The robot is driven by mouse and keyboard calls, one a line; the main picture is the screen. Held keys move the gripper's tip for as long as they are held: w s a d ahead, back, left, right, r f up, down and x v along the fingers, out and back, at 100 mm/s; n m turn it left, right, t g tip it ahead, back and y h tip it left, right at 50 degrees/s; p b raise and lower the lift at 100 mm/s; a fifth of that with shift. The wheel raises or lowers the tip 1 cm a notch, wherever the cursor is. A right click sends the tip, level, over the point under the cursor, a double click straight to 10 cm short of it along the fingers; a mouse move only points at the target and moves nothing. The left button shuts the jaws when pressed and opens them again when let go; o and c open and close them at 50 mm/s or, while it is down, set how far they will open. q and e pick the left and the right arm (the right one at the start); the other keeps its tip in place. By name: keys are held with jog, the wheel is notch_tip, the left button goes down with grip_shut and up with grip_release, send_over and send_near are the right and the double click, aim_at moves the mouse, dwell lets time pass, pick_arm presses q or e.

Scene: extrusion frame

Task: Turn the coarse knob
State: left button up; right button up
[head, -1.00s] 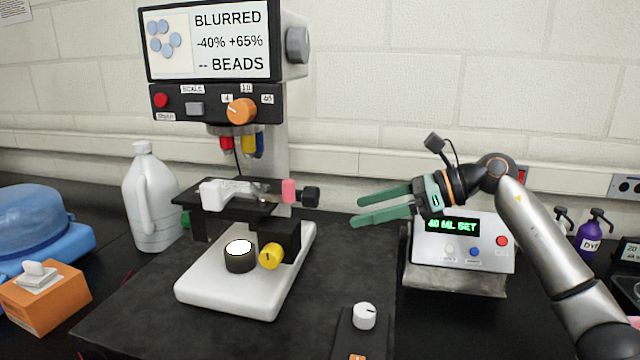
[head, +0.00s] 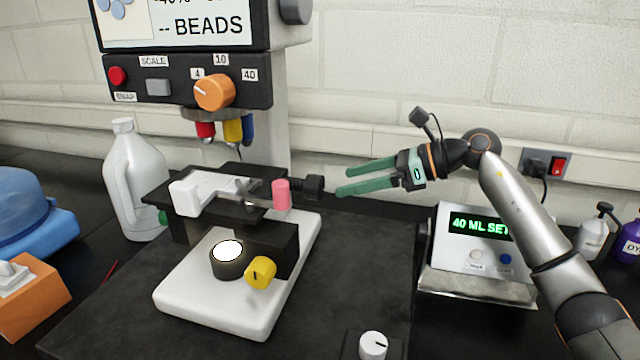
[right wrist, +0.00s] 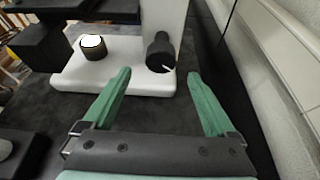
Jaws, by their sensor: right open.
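A black knob (head: 314,187) sticks out at the right side of the microscope, beside the pink cylinder (head: 282,194). I take it for the coarse knob, though no label is readable on it. A yellow knob (head: 261,272) sits lower, near the lit lamp (head: 228,252). My right gripper (head: 342,180) has green fingers, open and empty, pointing left with tips just right of the black knob. In the right wrist view, the black knob (right wrist: 160,52) with a white mark lies ahead, between the open fingers (right wrist: 159,74). It appears beyond the tips, apart from them. My left gripper is out of view.
The white microscope base (head: 185,297) stands on a dark mat. An orange selector knob (head: 214,92) is above. A white jug (head: 136,185) stands left, a control box (head: 479,250) right under my arm, and a white dial (head: 373,345) at the front. The wall (head: 420,60) is behind.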

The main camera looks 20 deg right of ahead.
aim_at(322, 186)
jog(key=p+x, duration=0.1)
jog(key=x, duration=0.6)
jog(key=shift+w+a+f, duration=0.15)
jog(key=shift+w, duration=0.05)
jog(key=shift+c, duration=0.3)
jog(key=c, duration=1.3)
jog(key=shift+m+g+p, duration=0.3)
jog(key=shift+m+p, duration=0.2)
jog(key=shift+p, duration=0.05)
jog(key=shift+m+g+y+p, duration=0.4)
jog(key=shift+m+y+p, duration=0.15)
jog(key=shift+m, duration=0.15)
jog(key=shift+m+g+y+p, duration=0.35)
jog(key=shift+m+g+y, duration=0.3)
jog(key=shift+m, duration=0.75)
